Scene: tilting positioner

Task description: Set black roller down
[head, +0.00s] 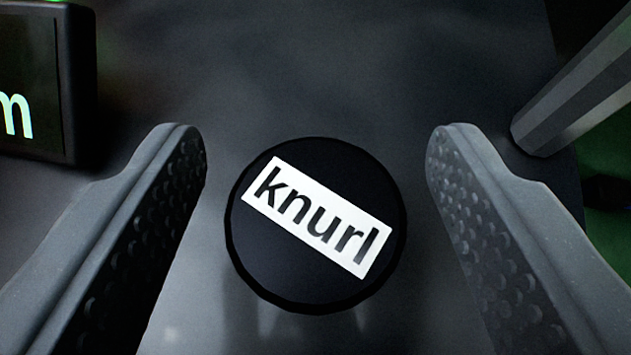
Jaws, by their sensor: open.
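The black roller (262,255) shows its round end, with a white label reading "knurl" set at a slant. It is on or just over a dark grey, slightly shiny surface (320,70). My gripper (316,145) is open, with one finger to the left of the roller and one to the right. A gap shows between the roller and each finger, so neither touches it. The roller's side and its base are hidden beneath its end face.
A dark box with a screen (40,85) showing part of a green-white letter stands at the upper left. A grey faceted post (580,85) rises at the upper right, close to the right finger. Green floor (610,160) shows beyond the surface's right edge. The surface above the roller is clear.

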